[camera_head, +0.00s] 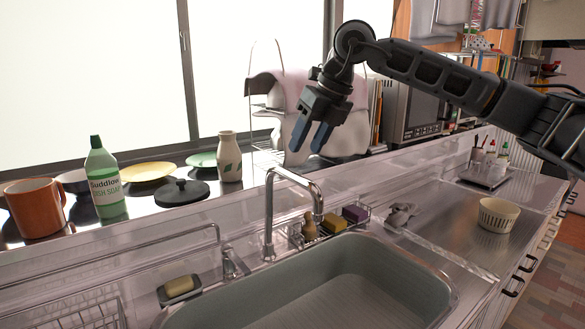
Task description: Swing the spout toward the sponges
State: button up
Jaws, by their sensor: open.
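The metal spout (292,177) rises behind the sink and arches forward and to the right, its tip over the back edge of the basin. A yellow sponge (334,222) and a dark purple-and-yellow sponge (355,213) sit in a wire holder just right of the spout. My gripper (310,140) hangs in the air above and slightly right of the spout, with its blue-tipped fingers pointing down. The fingers are apart, with nothing between them. The gripper appears apart from the spout.
The sink basin (330,290) is empty. A brown brush (309,227) stands between spout and sponges. On the back ledge are a soap bottle (104,180), an orange mug (35,208) and a white vase (229,157). A white bowl (499,214) stands on the right counter.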

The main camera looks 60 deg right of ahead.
jog(key=shift+p+x, duration=0.6)
jog(key=shift+x, duration=3.25)
grip_shut()
